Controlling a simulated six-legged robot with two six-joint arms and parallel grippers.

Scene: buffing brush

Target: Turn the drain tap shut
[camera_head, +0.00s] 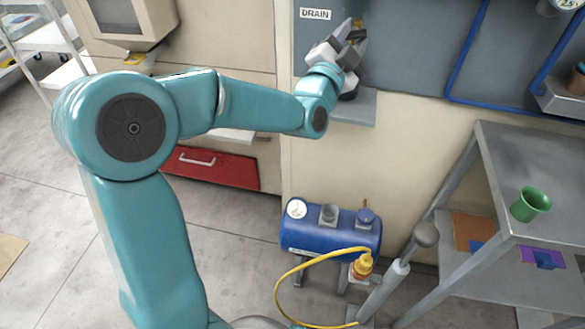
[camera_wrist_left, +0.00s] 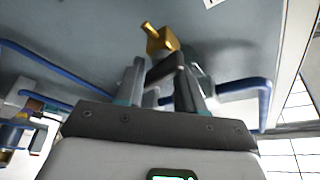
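The drain tap is at the grey wall panel, under a white DRAIN label (camera_head: 315,14). Its brass body (camera_wrist_left: 160,40) shows just beyond my fingertips in the left wrist view, with a stub pointing up and left. A dark bar (camera_wrist_left: 165,70), seemingly its lever, slants down from the brass part across the gap between my fingers. My left gripper (camera_head: 346,38) is raised at the panel, and in the left wrist view its two fingers (camera_wrist_left: 163,75) stand apart. Whether either finger touches the lever cannot be told. In the head view the gripper hides most of the tap.
Blue pipes (camera_head: 468,50) run along the panel. A small grey ledge (camera_head: 355,110) juts out below my gripper. A blue tank (camera_head: 330,238) with a yellow hose stands on the floor. A grey table (camera_head: 540,165) with a green cup (camera_head: 530,204) stands at the right.

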